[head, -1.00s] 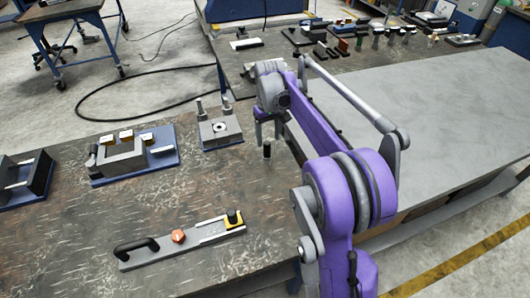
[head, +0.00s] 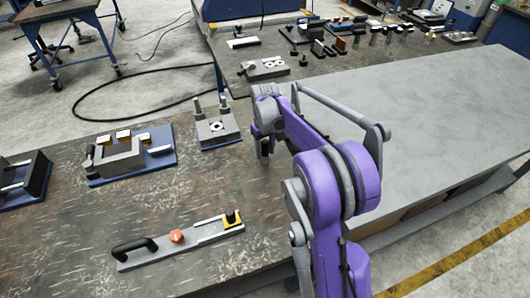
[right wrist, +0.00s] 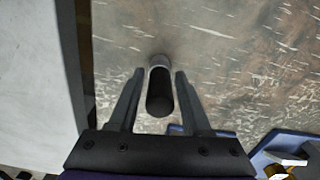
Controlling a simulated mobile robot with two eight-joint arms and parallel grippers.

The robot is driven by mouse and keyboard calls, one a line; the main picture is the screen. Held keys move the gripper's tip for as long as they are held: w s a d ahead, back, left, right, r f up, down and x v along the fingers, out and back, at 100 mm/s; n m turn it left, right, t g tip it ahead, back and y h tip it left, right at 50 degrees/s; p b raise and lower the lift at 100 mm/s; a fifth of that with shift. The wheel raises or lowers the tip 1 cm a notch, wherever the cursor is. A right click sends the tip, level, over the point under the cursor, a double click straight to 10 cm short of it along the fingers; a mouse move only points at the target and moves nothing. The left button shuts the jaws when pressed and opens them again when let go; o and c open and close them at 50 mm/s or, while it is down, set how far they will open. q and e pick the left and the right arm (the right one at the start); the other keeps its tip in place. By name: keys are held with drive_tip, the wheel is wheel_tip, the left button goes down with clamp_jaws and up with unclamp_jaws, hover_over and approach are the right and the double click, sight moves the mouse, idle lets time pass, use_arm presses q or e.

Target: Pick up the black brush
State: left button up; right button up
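The black brush (right wrist: 160,95) shows in the right wrist view as a short dark cylinder with a greyer far end. It appears to stand upright on the worn brown table. My right gripper (right wrist: 160,76) is open, with one finger on each side of the brush and a visible gap at both sides. In the head view my right gripper (head: 263,145) is low over the table's right part, and it largely hides the brush there. My left gripper is in neither view.
A grey block with posts (head: 217,130) stands just left of my right gripper. A blue-based fixture (head: 133,157) is farther left. A bar with a black handle (head: 180,242) lies in front. The grey tabletop (head: 430,105) to the right is clear.

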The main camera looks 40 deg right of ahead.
clamp_jaws()
wheel_tip(320, 180, up, 10)
idle(0.6)
